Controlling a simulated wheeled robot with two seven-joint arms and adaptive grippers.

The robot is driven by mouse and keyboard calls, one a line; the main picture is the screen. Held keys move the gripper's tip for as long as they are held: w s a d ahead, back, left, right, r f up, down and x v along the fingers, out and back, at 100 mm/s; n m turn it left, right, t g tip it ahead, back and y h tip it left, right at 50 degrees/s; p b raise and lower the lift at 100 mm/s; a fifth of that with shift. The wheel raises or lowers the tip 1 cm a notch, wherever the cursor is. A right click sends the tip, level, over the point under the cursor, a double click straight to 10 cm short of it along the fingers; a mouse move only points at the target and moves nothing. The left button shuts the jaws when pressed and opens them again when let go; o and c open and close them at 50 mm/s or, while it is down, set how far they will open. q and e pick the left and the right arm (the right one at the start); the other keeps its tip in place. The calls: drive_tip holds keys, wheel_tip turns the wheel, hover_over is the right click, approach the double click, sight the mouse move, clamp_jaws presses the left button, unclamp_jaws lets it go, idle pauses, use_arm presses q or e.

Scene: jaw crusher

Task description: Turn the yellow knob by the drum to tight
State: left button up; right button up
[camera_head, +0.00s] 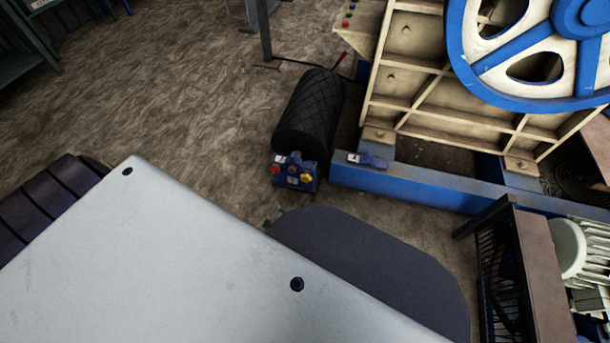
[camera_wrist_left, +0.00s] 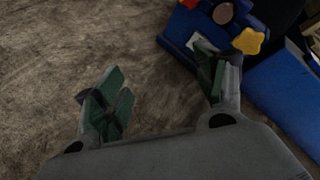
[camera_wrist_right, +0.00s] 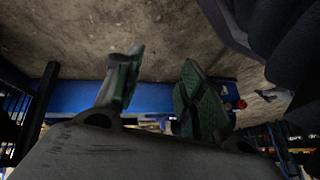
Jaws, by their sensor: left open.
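The yellow knob (camera_head: 306,177) is on the front of a small blue control box (camera_head: 293,182) at the foot of the black drum (camera_head: 310,110). In the left wrist view, the star-shaped yellow knob (camera_wrist_left: 249,41) shows at the upper right on the blue box (camera_wrist_left: 185,30). My left gripper (camera_wrist_left: 160,88) is open and empty. Its right finger overlaps the box's lower edge in that view, with the knob just right of that finger. In the head view only a small dark bit of it shows beside the grey plate. My right gripper (camera_wrist_right: 160,72) is open and empty, away from the knob.
A blue beam (camera_head: 420,188) of the crusher frame runs right from beside the box. The cream crusher body with its blue flywheel (camera_head: 530,90) stands above it. A brown motor stand (camera_head: 540,270) is at lower right. Bare floor (camera_head: 180,110) lies left of the drum.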

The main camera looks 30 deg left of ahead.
use_arm(q)
drive_tip(key=w+d+m+t+h+b, duration=0.3)
drive_tip(key=w+d+m+t+b, duration=0.1)
drive_tip(key=w+m+t+b, duration=0.4)
drive_tip(key=w+m+b, duration=0.1)
drive_tip(key=w+b, duration=0.1)
drive_tip(key=shift+w+d+f+h+b, duration=0.3)
drive_tip(key=shift+w+d+b, duration=0.05)
drive_tip(key=shift+w+b, duration=0.05)
use_arm(e)
drive_tip(key=shift+t+y, duration=0.8)
drive_tip(key=shift+y, duration=0.1)
drive_tip(key=w+a+r, duration=0.2)
drive_tip(key=a+r, duration=0.1)
drive_tip(key=shift+w+a, duration=0.1)
drive_tip(key=shift+a, duration=0.2)
